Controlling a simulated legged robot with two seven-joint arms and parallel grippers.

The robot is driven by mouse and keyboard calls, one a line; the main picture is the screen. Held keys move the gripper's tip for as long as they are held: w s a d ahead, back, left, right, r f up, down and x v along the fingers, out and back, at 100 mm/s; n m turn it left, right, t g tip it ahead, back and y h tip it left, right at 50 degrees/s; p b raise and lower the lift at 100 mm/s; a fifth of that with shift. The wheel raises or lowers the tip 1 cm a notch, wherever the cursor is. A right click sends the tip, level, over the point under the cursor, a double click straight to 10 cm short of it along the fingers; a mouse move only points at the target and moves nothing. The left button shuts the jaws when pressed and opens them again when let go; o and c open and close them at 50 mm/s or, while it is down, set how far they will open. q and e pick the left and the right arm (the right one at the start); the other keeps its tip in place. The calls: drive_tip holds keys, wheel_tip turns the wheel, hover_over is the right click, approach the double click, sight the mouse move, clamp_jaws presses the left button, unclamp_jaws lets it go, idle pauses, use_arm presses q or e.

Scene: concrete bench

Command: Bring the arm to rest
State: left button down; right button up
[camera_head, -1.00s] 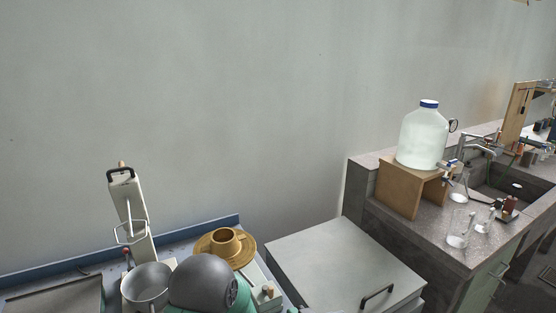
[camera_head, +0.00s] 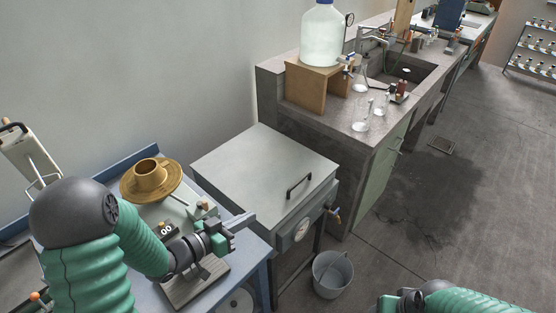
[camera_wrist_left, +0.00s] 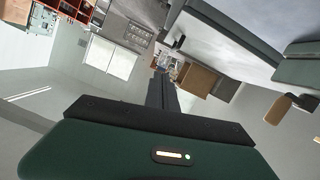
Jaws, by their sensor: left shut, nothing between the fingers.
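My left arm comes in from the left in the head view, with green sleeves and a dark round joint. Its gripper (camera_head: 246,219) is shut and empty. In the picture it lies over the front right part of the blue table, close to the grey chest. In the left wrist view the dark fingers (camera_wrist_left: 163,88) are together with nothing between them.
A blue table (camera_head: 252,245) bears a brass-coloured round piece (camera_head: 150,178) and a balance-like instrument. A grey chest (camera_head: 262,165) with a handle stands beside it. A bucket (camera_head: 332,274) stands on the floor. Glassware and a large bottle (camera_head: 321,38) stand on the concrete bench. Floor at right is open.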

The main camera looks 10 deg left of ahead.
use_arm(q)
drive_tip(key=s+a+f+n+g+y+p, duration=0.1)
drive_tip(key=a+f+n+g+y+p, duration=0.15)
drive_tip(key=a+y, duration=0.4)
drive_tip(key=s+d+g+y, duration=0.1)
drive_tip(key=s+d+g, duration=0.1)
drive_tip(key=s, duration=0.5)
drive_tip(key=s+d+r+n+g+y+p, duration=0.1)
drive_tip(key=s+d+g, duration=0.1)
drive_tip(key=s+g, duration=0.3)
drive_tip(key=s, duration=0.3)
drive_tip(key=shift+s+d+r, duration=0.25)
drive_tip(key=shift+d, duration=0.15)
use_arm(e)
drive_tip(key=r, duration=0.2)
drive_tip(key=a+r, duration=0.1)
drive_tip(key=r, duration=0.1)
use_arm(q)
drive_tip(key=shift+d+n+g, duration=0.2)
drive_tip(key=shift+n+g, duration=0.05)
use_arm(e)
drive_tip(key=shift+d, duration=0.2)
